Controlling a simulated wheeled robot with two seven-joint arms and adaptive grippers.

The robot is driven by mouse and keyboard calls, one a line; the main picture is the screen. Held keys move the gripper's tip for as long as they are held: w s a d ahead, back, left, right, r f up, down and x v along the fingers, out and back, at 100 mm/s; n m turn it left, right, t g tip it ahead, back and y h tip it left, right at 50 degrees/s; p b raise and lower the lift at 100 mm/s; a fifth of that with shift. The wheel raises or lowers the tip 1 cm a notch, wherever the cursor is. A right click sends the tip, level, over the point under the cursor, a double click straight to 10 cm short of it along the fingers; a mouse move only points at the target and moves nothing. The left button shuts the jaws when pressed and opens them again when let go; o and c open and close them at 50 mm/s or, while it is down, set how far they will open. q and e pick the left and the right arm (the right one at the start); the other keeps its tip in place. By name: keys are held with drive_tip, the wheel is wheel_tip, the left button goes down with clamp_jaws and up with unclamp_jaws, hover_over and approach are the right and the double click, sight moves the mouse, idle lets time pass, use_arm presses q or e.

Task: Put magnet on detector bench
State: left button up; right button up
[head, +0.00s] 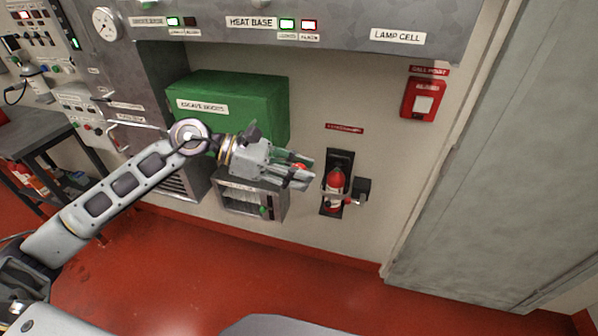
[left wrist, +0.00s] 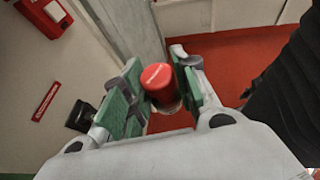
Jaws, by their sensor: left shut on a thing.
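My left gripper (head: 303,172) is shut on a red-topped cylinder, which I take to be the magnet (left wrist: 158,77). The left wrist view shows it between the two green-padded fingers, with a small label on its red top that is too small to read. In the head view only a little red shows between the fingers, in the air in front of the wall. A dark grey bench (head: 35,130) stands at the far left; I cannot tell whether it is the detector bench. My right gripper is not in view.
A green box (head: 235,100) and a grey vented unit (head: 250,202) are behind the left gripper. A fire extinguisher (head: 335,187) hangs on the wall just right of it. A red alarm box (head: 423,100) is further right. The red floor (head: 220,270) is largely clear.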

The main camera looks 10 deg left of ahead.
use_arm(q)
drive_tip(key=shift+w+d, duration=0.1)
drive_tip(key=shift+d, duration=0.05)
drive_tip(key=w+d+n+t+y, duration=0.2)
drive_tip(key=w+d+n+t, duration=0.2)
drive_tip(key=w+d, duration=0.5)
drive_tip(key=shift+d+n+t, duration=0.3)
drive_tip(key=shift+d+t, duration=0.1)
drive_tip(key=shift+d, duration=0.65)
drive_tip(key=shift+w, duration=0.1)
drive_tip(key=shift+a+f+m+g, duration=0.15)
drive_tip(key=shift+f+m+g, duration=0.15)
drive_tip(key=shift+m+g, duration=0.1)
idle(0.6)
drive_tip(key=s+a+f+m+g+y, duration=0.1)
drive_tip(key=a+f+m+g, duration=0.1)
drive_tip(key=f+m+g, duration=0.3)
drive_tip(key=s+a+f+m+g+y, duration=0.1)
drive_tip(key=s+a+f+m+g, duration=0.1)
drive_tip(key=f+m+g, duration=0.4)
drive_tip(key=shift+s+a+m+g, duration=0.25)
drive_tip(key=shift+a+m+g, duration=0.45)
drive_tip(key=shift+m+g, duration=2.25)
drive_tip(key=shift+n+g, duration=0.25)
drive_tip(key=shift+s+f, duration=0.15)
drive_tip(key=shift+s, duration=0.05)
